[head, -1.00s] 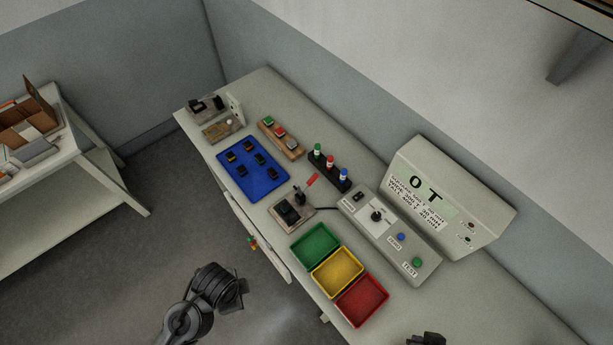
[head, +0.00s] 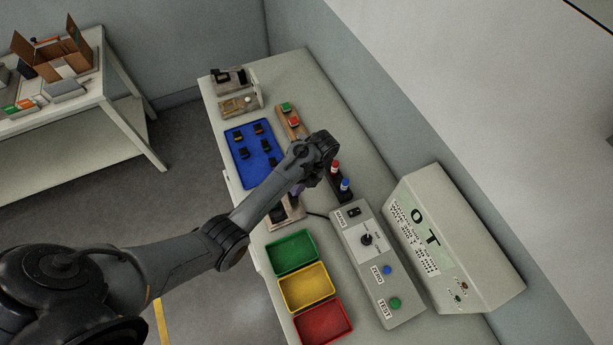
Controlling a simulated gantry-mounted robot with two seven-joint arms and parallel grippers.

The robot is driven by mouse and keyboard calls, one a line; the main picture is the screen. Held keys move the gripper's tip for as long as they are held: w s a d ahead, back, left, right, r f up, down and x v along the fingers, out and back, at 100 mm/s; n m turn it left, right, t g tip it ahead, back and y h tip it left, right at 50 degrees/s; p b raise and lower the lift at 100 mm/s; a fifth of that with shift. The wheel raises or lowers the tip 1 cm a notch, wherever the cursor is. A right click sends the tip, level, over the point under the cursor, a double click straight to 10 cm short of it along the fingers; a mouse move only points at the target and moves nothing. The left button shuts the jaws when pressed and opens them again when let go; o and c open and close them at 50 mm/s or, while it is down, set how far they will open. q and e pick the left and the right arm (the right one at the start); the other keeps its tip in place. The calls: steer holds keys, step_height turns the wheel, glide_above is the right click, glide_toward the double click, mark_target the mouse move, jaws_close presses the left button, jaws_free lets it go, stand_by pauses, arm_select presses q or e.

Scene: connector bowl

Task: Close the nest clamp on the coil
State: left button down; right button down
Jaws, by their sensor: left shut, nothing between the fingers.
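The nest (head: 296,217) is a small light plate near the middle of the bench, with the dark coil (head: 277,214) on it. My left arm reaches in from the lower left, and its wrist is over the bench just behind the nest. My left gripper (head: 297,190) points down at the clamp side of the nest, shut and empty. The wrist and gripper hide the clamp and its red handle, so I cannot tell the clamp's position or whether the gripper touches it. My right gripper is not in view.
A blue tray (head: 235,137) with several dark parts lies left of the wrist. Colored posts (head: 341,182) stand close right of it. Green (head: 292,253), yellow (head: 306,288) and red (head: 323,324) bins sit in front. A control box (head: 375,265) and sign panel (head: 450,240) are right.

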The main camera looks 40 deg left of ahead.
arm_select(q)
steer(key=w+r+t, duration=0.2)
steer(key=w+r, duration=0.6)
steer(key=w, duration=0.1)
steer(key=shift+d+r+b, duration=0.15)
steer(key=shift+r+b, duration=0.1)
steer(key=shift+b, duration=0.1)
steer(key=x, duration=0.9)
steer(key=shift+f+p, duration=0.15)
steer(key=shift+p, duration=0.2)
steer(key=s+p, duration=0.1)
steer(key=s+a+f, duration=0.1)
steer(key=shift+s+a+p, duration=0.1)
steer(key=shift+s+p, duration=0.2)
steer(key=shift+p, duration=0.1)
steer(key=shift+s+a+f, duration=0.2)
steer(key=shift+s+a, duration=0.15)
steer(key=shift+s, duration=0.2)
steer(key=shift+w, duration=0.1)
